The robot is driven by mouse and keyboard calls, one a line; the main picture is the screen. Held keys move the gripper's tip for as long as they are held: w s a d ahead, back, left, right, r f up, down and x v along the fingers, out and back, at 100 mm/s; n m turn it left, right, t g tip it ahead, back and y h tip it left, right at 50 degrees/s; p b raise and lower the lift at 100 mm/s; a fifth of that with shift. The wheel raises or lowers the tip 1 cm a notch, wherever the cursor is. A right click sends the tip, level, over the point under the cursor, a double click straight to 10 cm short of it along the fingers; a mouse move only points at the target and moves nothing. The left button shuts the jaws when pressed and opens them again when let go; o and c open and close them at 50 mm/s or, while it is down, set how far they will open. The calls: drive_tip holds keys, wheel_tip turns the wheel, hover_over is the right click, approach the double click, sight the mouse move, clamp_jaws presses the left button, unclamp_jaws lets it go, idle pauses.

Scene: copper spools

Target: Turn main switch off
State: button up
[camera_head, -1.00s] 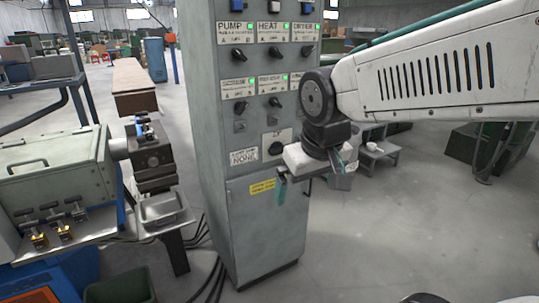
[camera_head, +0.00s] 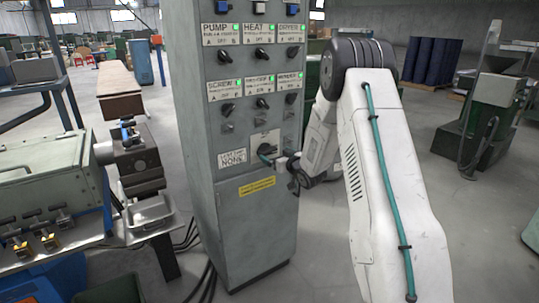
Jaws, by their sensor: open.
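The grey control cabinet (camera_head: 243,225) stands at the centre. Low on its panel, a dark rotary knob (camera_head: 264,148) sits on a pale plate, right of a white label ending in "NONE" (camera_head: 232,158); it looks like the main switch. My white arm reaches in from the right.
Several smaller knobs with green lights, labelled PUMP (camera_head: 215,56), HEAT (camera_head: 259,53), SCREW (camera_head: 227,107) and others, sit above. A machine (camera_head: 50,185) stands close at the left. Black cables (camera_head: 190,238) lie on the floor by the cabinet. Floor at the right is mostly clear.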

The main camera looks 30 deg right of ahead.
sight(269, 153)
drive_tip(key=shift+t+y, duration=0.3)
drive_tip(key=shift+t, duration=0.3)
drive_tip(key=w+f, duration=0.1)
drive_tip(key=w, duration=0.1)
drive_tip(key=w+f, duration=0.1)
drive_tip(key=w, duration=0.4)
drive_tip(key=shift+w+d+f, duration=0.3)
drive_tip(key=shift+d+f, duration=0.1)
drive_tip(key=c, duration=0.9)
